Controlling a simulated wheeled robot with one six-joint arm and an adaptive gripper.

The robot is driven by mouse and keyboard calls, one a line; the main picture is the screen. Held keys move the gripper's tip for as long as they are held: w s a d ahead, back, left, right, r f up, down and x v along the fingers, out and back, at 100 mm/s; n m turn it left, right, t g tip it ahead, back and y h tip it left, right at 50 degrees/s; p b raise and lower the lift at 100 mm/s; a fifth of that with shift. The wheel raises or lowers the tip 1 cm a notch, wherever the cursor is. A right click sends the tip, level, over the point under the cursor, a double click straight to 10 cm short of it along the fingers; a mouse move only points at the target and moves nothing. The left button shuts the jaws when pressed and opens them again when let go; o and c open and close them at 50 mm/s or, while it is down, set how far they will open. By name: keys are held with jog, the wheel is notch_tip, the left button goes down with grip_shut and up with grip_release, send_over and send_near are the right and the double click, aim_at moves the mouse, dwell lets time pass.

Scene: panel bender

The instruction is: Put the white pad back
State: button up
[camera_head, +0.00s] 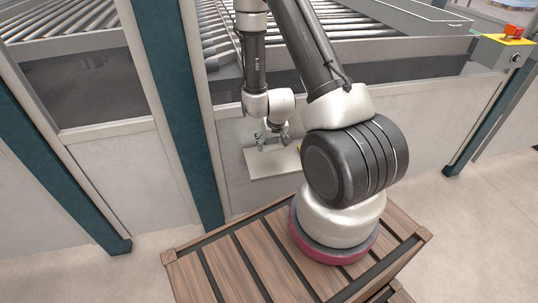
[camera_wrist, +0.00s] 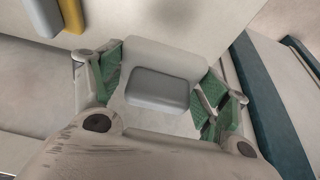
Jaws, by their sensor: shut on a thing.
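My gripper (camera_wrist: 165,88) is shut on the white pad (camera_wrist: 165,55), a pale, rounded block held between the green-faced fingers in the wrist view. A greyer rectangular face (camera_wrist: 158,90) shows in the middle of it; I cannot tell whether that is part of the pad. In the head view my gripper (camera_head: 272,138) is small, just above or in front of a pale shelf (camera_head: 262,170) on the machine's front panel. The pad is not clear there, and I cannot tell whether it touches the shelf.
A yellow block (camera_wrist: 66,15) and a grey block (camera_wrist: 40,16) lie at the wrist view's top left. Teal posts (camera_head: 178,110) frame the panel. A roller bed (camera_head: 370,20) lies behind. A red button on a yellow box (camera_head: 512,36) is at the upper right.

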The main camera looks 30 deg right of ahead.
aim_at(270, 158)
notch_tip(270, 158, down, 7)
jog(key=shift+r, duration=0.1)
dwell(0.4)
jog(key=o, duration=1.1)
